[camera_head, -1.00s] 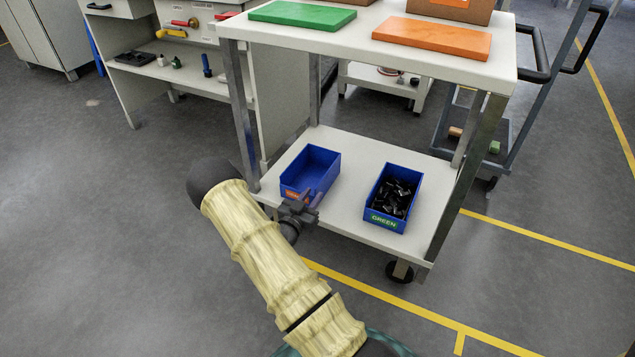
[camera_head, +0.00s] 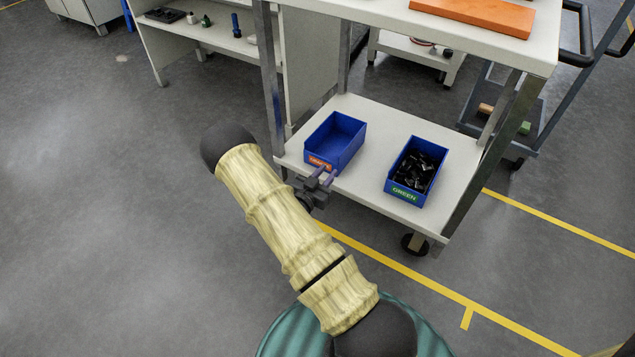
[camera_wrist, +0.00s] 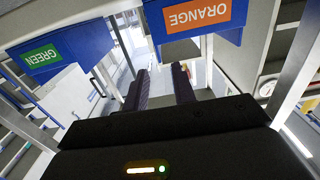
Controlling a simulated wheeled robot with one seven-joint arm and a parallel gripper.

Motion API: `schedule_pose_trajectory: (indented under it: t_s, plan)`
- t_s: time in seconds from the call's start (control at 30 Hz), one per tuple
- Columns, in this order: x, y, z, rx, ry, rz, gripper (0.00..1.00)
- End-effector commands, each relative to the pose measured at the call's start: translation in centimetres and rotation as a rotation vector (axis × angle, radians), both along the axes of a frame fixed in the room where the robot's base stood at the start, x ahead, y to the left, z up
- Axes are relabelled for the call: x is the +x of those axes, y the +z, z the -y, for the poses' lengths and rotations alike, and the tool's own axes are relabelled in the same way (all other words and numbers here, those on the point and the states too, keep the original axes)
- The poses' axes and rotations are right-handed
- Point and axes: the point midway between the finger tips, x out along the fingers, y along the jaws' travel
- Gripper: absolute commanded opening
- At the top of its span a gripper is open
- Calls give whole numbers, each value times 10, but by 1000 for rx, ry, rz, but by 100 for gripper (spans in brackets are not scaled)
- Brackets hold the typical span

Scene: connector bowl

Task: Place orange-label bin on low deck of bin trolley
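The blue bin with the orange label (camera_head: 343,138) stands upright on the low deck (camera_head: 363,181) of the trolley, on its left part, and looks empty inside. My gripper (camera_head: 321,177) is just in front of its labelled front end. In the wrist view, the orange-label bin (camera_wrist: 197,14) appears upside down beyond the fingers. My gripper's two fingers (camera_wrist: 160,82) are apart with nothing between them. The blue green-label bin (camera_head: 404,194) stands to the right on the same deck and holds black parts. It also shows in the wrist view (camera_wrist: 42,57).
The trolley's top deck (camera_head: 400,20) carries an orange board (camera_head: 475,14) above the low deck. A metal post (camera_head: 270,80) stands left of the orange-label bin. A second cart (camera_head: 545,100) stands at the right. Open floor (camera_head: 110,200) lies to the left.

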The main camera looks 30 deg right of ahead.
Motion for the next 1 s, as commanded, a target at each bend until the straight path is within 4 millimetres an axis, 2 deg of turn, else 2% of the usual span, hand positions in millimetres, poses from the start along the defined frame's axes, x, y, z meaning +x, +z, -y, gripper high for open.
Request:
schedule_pose_trajectory:
  t_s: [0.17, 0.27, 0.4, 0.57, 0.77, 0.87, 1.0]
  plan:
    - [13, 8, -9, 150, 32, -50, 26]
    - [21, 15, -23, 282, 80, -110, 26]
    - [27, 30, -50, 453, 175, -211, 26]
    - [21, 53, -87, 609, 305, -341, 26]
    - [-8, 90, -132, 735, 489, -529, 26]
    - [-31, 109, -151, 768, 581, -635, 26]
    - [-73, 135, -171, 777, 701, -794, 26]
